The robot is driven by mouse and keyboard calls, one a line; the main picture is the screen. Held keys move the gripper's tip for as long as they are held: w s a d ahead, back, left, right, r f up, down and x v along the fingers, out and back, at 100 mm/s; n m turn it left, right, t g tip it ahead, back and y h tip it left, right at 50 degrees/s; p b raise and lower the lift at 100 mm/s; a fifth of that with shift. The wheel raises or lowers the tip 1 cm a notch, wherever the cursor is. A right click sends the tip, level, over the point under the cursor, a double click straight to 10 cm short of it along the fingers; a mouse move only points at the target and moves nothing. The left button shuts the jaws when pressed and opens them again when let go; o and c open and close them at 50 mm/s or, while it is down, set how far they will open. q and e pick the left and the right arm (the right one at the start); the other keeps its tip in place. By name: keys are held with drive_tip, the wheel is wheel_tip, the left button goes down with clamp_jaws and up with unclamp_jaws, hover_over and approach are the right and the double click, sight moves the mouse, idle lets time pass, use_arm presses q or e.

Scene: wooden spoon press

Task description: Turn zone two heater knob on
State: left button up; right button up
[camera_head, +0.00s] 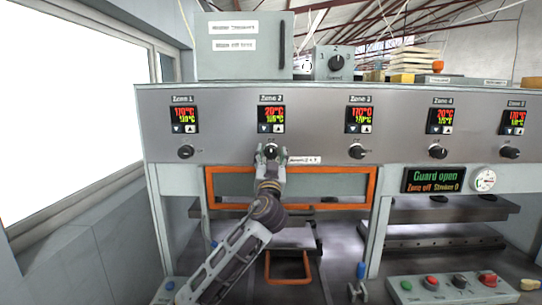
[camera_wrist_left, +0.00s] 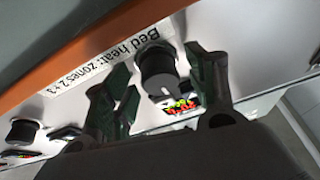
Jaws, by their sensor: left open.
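The zone two heater knob (camera_head: 271,149) is a round black knob on the grey panel, under the display labelled Zone 2 (camera_head: 271,118). That display shows about 20°C in red. My left gripper (camera_head: 270,155) is at this knob and covers part of it in the head view. In the left wrist view the black knob (camera_wrist_left: 157,72) lies between the two dark green fingers of the left gripper (camera_wrist_left: 158,80). The fingers are spread, with a visible gap on each side of the knob. The knob's pointer direction is hard to tell. My right gripper is not in view.
Similar knobs sit under Zone 1 (camera_head: 185,152), Zone 3 (camera_head: 357,151), Zone 4 (camera_head: 438,152) and Zone 5 (camera_head: 510,152). An orange guard frame (camera_head: 376,200) is just below. A status screen (camera_head: 434,180) reads "Guard open", "Zone off". A button box (camera_head: 450,288) stands lower right.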

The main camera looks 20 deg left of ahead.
use_arm(q)
drive_tip(key=shift+c, duration=0.4)
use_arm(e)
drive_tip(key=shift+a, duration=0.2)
use_arm(q)
drive_tip(key=shift+c, duration=1.1)
drive_tip(key=c, duration=0.7)
drive_tip(key=shift+c, duration=0.2)
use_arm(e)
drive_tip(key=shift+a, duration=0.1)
